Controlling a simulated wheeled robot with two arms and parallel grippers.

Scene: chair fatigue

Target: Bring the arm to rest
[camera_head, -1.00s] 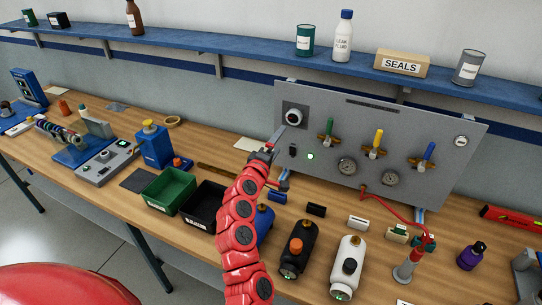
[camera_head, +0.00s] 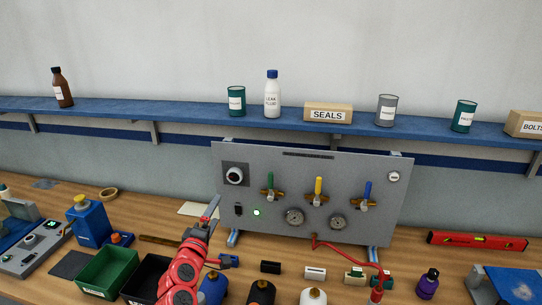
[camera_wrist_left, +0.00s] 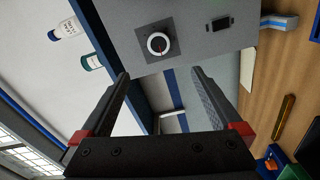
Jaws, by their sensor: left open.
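My left arm (camera_head: 183,272) is red and reaches up from the bottom of the head view. Its gripper (camera_head: 212,207) is in front of the lower left part of the grey valve panel (camera_head: 305,235). In the left wrist view the two dark fingers of the gripper (camera_wrist_left: 160,75) are wide apart with nothing between them. The panel's dial (camera_wrist_left: 158,45) shows beyond the fingertips; in the head view the dial (camera_head: 235,175) is just above and right of the gripper. I cannot tell the exact gap to the panel. My right gripper is not in view.
A green bin (camera_head: 107,270) and a black bin (camera_head: 143,279) stand left of the arm. Blue (camera_head: 210,288), black (camera_head: 262,292) and white (camera_head: 313,297) bottles stand at the front. A blue shelf (camera_head: 190,109) with containers runs above. A red level (camera_head: 477,240) lies at right.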

